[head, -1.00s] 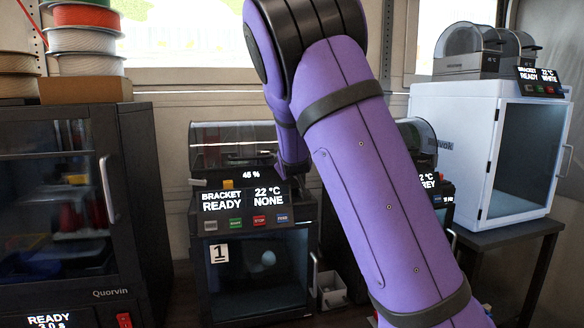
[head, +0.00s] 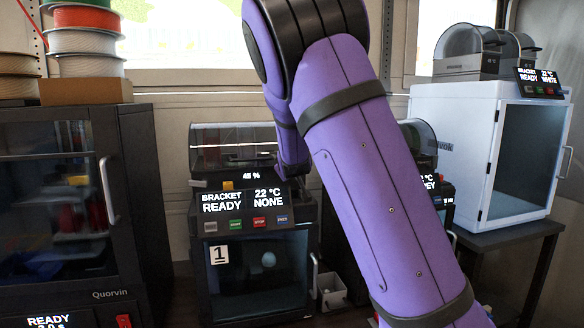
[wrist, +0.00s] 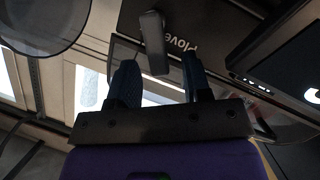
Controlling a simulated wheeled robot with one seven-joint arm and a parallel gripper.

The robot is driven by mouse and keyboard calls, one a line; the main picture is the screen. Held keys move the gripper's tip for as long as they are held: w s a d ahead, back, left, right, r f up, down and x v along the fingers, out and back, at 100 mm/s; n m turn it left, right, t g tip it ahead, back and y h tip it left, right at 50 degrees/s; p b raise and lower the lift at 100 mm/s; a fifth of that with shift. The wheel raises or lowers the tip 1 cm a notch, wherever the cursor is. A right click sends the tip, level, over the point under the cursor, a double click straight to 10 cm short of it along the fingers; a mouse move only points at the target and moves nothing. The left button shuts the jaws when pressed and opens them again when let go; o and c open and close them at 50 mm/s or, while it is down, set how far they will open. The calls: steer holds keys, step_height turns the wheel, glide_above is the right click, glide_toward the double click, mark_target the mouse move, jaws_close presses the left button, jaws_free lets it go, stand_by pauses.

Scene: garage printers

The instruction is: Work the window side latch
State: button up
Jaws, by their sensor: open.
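In the wrist view, my gripper (wrist: 160,68) is open, with one dark finger on each side of a gap. A short grey lever (wrist: 153,40) that looks like the latch stands on a black surface lettered "Plove...". Its near end shows in the gap between the fingertips. I cannot tell whether a finger touches it.
A dark Quorvin cabinet (head: 152,215) with spools on top stands at the left. A white printer (head: 453,150) sits on a dark table (head: 515,236) at the right. Another printer (head: 420,140) is partly hidden behind my arm. A small white bin (head: 333,298) stands beside printer 1.

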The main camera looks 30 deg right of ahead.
steer(key=v, duration=1)
stand_by(0.5)
steer(key=shift+a, duration=0.1)
